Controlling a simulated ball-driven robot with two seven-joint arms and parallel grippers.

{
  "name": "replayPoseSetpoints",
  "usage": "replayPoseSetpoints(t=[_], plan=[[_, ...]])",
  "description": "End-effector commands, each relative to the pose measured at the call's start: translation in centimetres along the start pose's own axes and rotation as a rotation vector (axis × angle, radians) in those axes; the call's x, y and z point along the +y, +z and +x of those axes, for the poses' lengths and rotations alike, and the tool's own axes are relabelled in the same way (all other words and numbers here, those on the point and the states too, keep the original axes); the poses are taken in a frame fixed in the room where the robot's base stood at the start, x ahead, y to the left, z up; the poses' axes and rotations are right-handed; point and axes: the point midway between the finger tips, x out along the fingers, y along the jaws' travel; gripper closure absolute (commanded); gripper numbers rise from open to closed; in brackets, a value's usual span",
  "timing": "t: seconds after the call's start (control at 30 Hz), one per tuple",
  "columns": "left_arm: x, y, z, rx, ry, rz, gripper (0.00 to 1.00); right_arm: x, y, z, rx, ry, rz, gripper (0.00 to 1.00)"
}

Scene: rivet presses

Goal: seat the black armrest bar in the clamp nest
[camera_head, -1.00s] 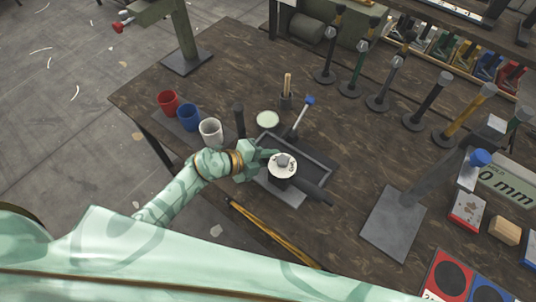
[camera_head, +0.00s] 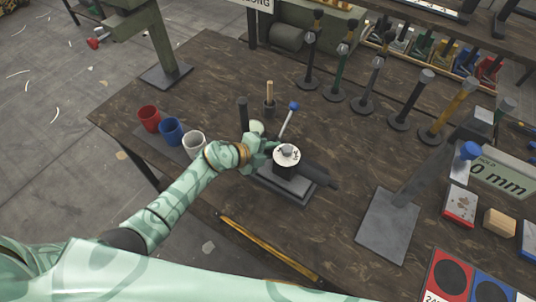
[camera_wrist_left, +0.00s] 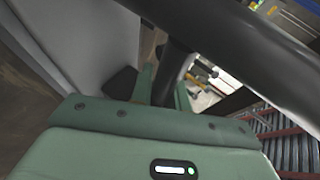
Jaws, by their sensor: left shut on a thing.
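The black armrest bar (camera_head: 322,178) shows in the head view, sticking out to the lower right beside a white-topped round part (camera_head: 286,156) that partly hides it. My left gripper (camera_head: 262,148) is at the left of this part, shut. The low dark nest with a grey rim (camera_head: 304,203) lies under the bar in the head view, mostly hidden. I cannot tell whether bar and nest touch. My right gripper is not seen.
A lever with a blue knob (camera_head: 294,106) stands behind the nest. Red (camera_head: 149,118), blue (camera_head: 171,130) and white (camera_head: 193,143) cups stand at left. A grey stand (camera_head: 390,228) is at right. Several upright tools line the back.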

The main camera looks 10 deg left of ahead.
Motion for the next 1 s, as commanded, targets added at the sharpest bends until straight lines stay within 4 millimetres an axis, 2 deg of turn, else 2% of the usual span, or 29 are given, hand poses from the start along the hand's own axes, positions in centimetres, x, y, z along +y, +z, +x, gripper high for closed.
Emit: replayPoseSetpoints(t=[0.47,1.0], plan=[[-0.47,0.18,0.50,0.001,-0.002,-0.001,1.00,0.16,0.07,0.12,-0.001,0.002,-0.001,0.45],[0.16,0.32,0.81,0.001,-0.003,-0.002,1.00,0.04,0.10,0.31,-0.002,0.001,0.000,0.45]])
